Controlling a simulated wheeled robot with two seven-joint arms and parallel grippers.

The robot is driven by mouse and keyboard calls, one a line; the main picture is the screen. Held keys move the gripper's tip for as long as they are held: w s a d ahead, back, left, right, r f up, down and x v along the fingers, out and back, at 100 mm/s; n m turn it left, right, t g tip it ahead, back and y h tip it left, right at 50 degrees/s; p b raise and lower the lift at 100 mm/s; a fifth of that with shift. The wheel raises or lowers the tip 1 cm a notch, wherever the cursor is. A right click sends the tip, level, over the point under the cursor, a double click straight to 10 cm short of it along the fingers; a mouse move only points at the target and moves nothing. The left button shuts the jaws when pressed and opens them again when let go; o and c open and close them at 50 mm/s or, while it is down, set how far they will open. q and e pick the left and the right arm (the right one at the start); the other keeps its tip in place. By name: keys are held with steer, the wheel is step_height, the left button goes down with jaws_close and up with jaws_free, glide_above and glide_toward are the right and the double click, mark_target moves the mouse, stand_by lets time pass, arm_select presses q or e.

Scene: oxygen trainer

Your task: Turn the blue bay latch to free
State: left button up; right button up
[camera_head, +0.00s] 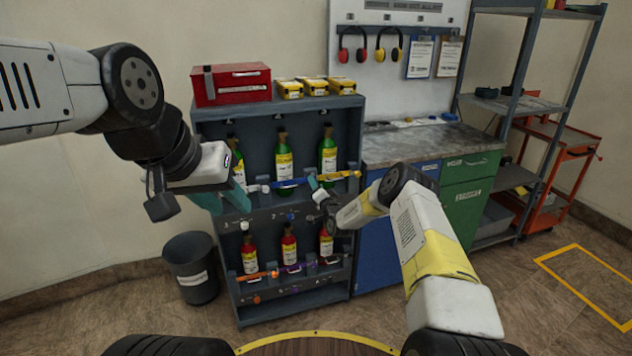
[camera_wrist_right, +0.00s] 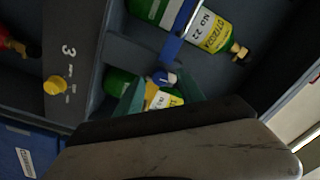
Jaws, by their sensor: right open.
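The blue bay latch (camera_head: 293,182) is a blue bar across the front of the middle green bottle (camera_head: 284,160) on the rack's upper shelf. In the right wrist view the blue bar (camera_wrist_right: 174,42) crosses a green bottle, with a small round blue-and-white knob (camera_wrist_right: 164,78) at its end. My right gripper (camera_head: 314,184) is open at the bar's right end. Its teal fingertips (camera_wrist_right: 158,92) lie on either side of the knob in that view; I cannot tell whether they touch it. My left gripper (camera_head: 224,203) hangs open and empty before the rack's left side.
A yellow bar (camera_head: 340,175) lies just right of my right gripper. Red bottles (camera_head: 289,248) stand on the lower shelf. A red toolbox (camera_head: 232,84) and yellow cases (camera_head: 314,87) sit on top. A grey bin (camera_head: 192,268) stands left.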

steer(key=v, duration=0.7)
steer(key=shift+s, duration=0.1)
step_height(320, 180, up, 16)
steer(key=s+d+n+g, duration=0.2)
steer(key=n+g, duration=0.2)
steer(key=s+d+r+n+g+h, duration=0.2)
steer(key=s+d+r, duration=0.2)
steer(key=s+r, duration=0.65)
steer(key=s+d+r+g+h, duration=0.15)
steer(key=s+r, duration=0.25)
steer(key=s, duration=0.6)
steer(key=s+d+r+g+h, duration=0.1)
steer(key=s+d+r, duration=0.2)
steer(key=s, duration=0.7)
steer(key=s+d+f+n+g, duration=0.1)
steer(key=s+f+g, duration=0.1)
steer(key=s, duration=1.7)
steer(key=shift+g+y, duration=0.45)
